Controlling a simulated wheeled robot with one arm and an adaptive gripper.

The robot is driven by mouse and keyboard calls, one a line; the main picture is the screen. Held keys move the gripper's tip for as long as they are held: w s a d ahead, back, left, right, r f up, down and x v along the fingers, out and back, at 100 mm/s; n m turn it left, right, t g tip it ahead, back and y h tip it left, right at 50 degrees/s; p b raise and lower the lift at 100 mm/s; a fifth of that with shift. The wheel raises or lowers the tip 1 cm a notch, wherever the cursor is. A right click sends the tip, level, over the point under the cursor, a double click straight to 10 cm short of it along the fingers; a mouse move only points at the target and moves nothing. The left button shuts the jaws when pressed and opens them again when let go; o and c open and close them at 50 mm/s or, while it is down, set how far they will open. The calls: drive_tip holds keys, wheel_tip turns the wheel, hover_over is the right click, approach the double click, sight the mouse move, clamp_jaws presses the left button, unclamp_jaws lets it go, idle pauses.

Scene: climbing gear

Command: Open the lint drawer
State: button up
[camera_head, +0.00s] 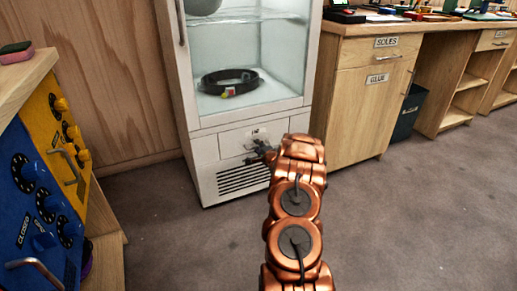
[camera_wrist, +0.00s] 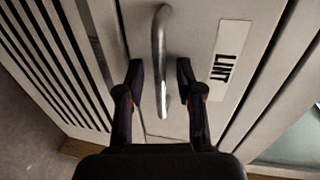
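The lint drawer (camera_head: 234,143) is a pale panel low on the front of a white glass-doored cabinet, above a black vent grille. It looks shut. In the wrist view its front (camera_wrist: 195,30) carries a "LINT" label (camera_wrist: 229,60) and a grey metal bar handle (camera_wrist: 158,50). My gripper (camera_wrist: 160,75) is open, with one dark finger on each side of the handle. A gap shows between each finger and the bar. In the head view my gripper (camera_head: 262,153) is at the drawer front, and my arm hides part of the cabinet's lower right.
The cabinet's glass door (camera_head: 245,60) above is shut, with a dark ring-shaped item (camera_head: 229,82) inside. A wooden bench with a "GLUE" door (camera_head: 362,105) and a dark bin (camera_head: 409,112) stand right. A blue-and-yellow knob panel (camera_head: 50,190) stands left. Floor before the cabinet is clear.

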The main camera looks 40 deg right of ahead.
clamp_jaws()
idle(0.6)
